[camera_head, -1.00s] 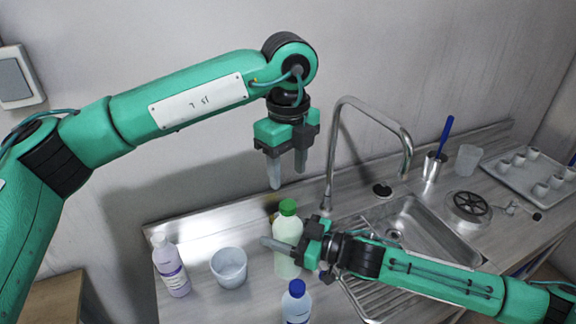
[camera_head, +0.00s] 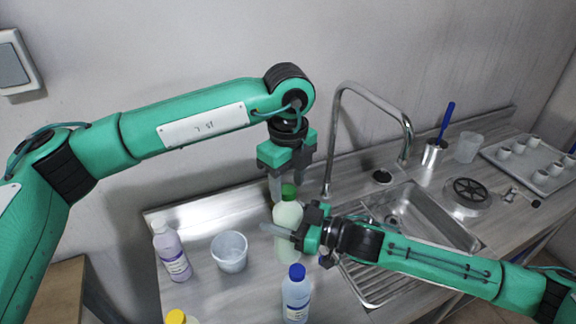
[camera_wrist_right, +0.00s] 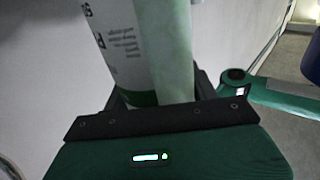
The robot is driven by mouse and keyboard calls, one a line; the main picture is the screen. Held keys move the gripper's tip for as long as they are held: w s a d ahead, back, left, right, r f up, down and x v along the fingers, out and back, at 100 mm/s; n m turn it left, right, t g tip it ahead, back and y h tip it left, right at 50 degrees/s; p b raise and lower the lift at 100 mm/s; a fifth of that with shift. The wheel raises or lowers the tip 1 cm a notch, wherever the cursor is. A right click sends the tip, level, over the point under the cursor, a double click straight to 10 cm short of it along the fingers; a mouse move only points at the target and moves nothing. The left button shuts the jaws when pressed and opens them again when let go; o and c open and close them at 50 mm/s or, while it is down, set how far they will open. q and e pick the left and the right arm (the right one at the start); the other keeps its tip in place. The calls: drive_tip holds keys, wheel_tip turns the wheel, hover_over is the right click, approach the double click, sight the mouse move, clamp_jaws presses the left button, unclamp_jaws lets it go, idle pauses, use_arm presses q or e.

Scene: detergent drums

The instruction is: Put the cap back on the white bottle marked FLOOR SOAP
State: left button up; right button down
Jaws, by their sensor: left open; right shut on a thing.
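A pale, green-tinted bottle (camera_head: 288,216) stands upright on the steel counter, with a green cap (camera_head: 289,191) at its top. My right gripper (camera_head: 290,243) is shut on its body from the right. The right wrist view shows the bottle's pale side and printed label (camera_wrist_right: 118,45) up close; the label cannot be read in full. My left gripper (camera_head: 289,188) is open and points down, its fingertips at the height of the green cap. I cannot tell whether they touch it. No FLOOR SOAP mark is legible on any bottle.
A lilac bottle (camera_head: 172,254) and an empty translucent tub (camera_head: 230,252) stand on the left. A blue-capped bottle (camera_head: 296,296) is in front, and a yellow cap (camera_head: 176,317) shows at the bottom edge. The faucet (camera_head: 336,130) and sink (camera_head: 425,215) are on the right.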

use_arm(q)
drive_tip(key=shift+f, duration=0.4)
drive_tip(key=shift+c, duration=0.2)
drive_tip(key=c, duration=1)
